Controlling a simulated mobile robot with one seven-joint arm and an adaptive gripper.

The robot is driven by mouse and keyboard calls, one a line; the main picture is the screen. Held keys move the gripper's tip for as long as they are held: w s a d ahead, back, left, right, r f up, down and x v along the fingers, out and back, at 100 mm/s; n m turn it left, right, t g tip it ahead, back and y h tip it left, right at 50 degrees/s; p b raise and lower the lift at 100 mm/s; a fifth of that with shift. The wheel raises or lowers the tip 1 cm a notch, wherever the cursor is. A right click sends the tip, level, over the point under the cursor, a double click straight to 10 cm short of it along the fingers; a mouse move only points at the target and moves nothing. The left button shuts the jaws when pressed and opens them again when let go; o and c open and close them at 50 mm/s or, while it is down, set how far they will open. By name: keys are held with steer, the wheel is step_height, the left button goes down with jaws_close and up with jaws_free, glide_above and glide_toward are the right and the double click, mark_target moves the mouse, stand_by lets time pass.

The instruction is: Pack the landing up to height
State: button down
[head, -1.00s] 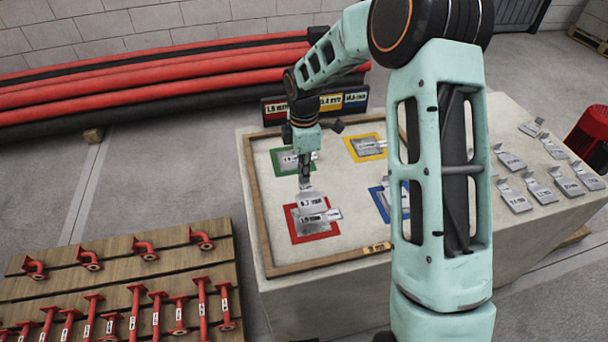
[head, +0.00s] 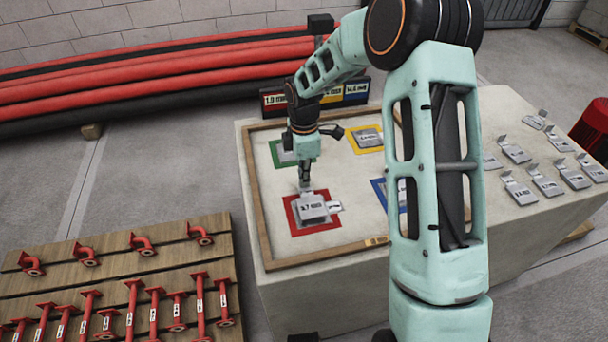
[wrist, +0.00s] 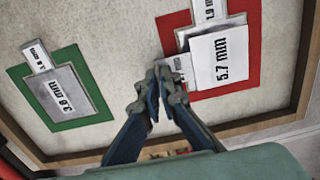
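A grey shim plate marked 5.7 mm (head: 312,207) lies over the red-framed square (head: 319,230); it also shows in the wrist view (wrist: 222,58). Another plate, with a 1.9 mm tab (wrist: 209,10), sits beneath it and is mostly covered. My gripper (head: 305,187) is at the upper plate's raised tab, and its fingers (wrist: 163,84) look closed on that tab in the wrist view. Whether the two plates touch fully is hard to tell. A 3.0 mm plate (wrist: 64,92) lies in the green square (wrist: 80,121).
Plates also lie in the yellow square (head: 368,137) and the blue square, partly hidden by my arm. A wooden frame (head: 258,200) borders these squares. Several loose plates (head: 545,184) lie at the table's right. A label board (head: 330,95) stands behind. Red pipe pieces fill a pallet (head: 180,262).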

steer(key=shift+f+b, duration=0.3)
steer(key=shift+f, duration=0.45)
stand_by(0.7)
steer(key=c, duration=2.6)
jaws_free()
steer(key=shift+c, duration=0.2)
steer(key=o, duration=0.6)
steer(key=shift+c, duration=0.2)
step_height(320, 180, up, 12)
